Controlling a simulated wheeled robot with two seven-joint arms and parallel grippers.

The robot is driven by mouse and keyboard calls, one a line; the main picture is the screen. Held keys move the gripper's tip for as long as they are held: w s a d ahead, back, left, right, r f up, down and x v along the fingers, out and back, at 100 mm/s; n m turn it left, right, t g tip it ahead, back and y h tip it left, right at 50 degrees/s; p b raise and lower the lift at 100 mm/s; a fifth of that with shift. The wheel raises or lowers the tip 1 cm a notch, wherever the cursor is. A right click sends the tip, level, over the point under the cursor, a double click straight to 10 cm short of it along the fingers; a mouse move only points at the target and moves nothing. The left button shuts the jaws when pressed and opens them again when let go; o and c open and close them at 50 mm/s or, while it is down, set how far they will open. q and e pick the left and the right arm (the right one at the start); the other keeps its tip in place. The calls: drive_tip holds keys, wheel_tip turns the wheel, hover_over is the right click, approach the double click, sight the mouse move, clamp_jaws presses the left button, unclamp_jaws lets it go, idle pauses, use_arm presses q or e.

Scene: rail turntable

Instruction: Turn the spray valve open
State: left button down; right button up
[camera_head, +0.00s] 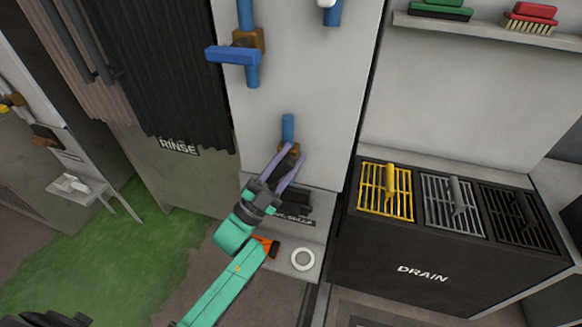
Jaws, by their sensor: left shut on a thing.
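On the pale wall panel (320,90), a lower valve has a short blue pipe (288,128) and a brown body. My left gripper (287,158) reaches up to it from below, with its two lavender fingers on either side of the valve's lower part. The gripper is shut on the valve, most likely on its handle, which the fingers largely hide. I cannot tell how far the handle is turned. A partly hidden label that seems to end in "SPRAY" (293,219) is just below. My right gripper is not in view.
Above left is another valve with a blue handle lying crosswise (232,54). A small ledge with a white ring (303,258) is below. To the right stands a black DRAIN unit (440,270) with a yellow grate (372,202) and two darker grates. Dark curtains hang left.

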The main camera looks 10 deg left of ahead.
use_arm(q)
drive_tip(key=n+t+y, duration=0.1)
drive_tip(key=n, duration=0.1)
drive_tip(key=n+t+y, duration=0.1)
drive_tip(key=n+y, duration=0.1)
drive_tip(key=n+t+y+b, duration=0.1)
drive_tip(key=n+t+y, duration=0.1)
drive_tip(key=n, duration=0.1)
drive_tip(key=shift+a, duration=0.35)
drive_tip(key=shift+a+n+t+y, duration=0.15)
drive_tip(key=shift+n+t+y, duration=0.4)
drive_tip(key=shift+n+y, duration=1.4)
drive_tip(key=shift+a+n+t+y, duration=0.15)
drive_tip(key=shift+n+t+y, duration=0.4)
drive_tip(key=shift+n+y, duration=1.35)
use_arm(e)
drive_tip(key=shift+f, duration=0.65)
use_arm(q)
drive_tip(key=shift+n, duration=0.55)
drive_tip(key=c, duration=0.7)
unclamp_jaws()
drive_tip(key=shift+w, duration=0.15)
drive_tip(key=b+v, duration=0.2)
drive_tip(key=v, duration=1.2)
drive_tip(key=shift+s+f, duration=0.15)
drive_tip(key=shift+s, duration=0.15)
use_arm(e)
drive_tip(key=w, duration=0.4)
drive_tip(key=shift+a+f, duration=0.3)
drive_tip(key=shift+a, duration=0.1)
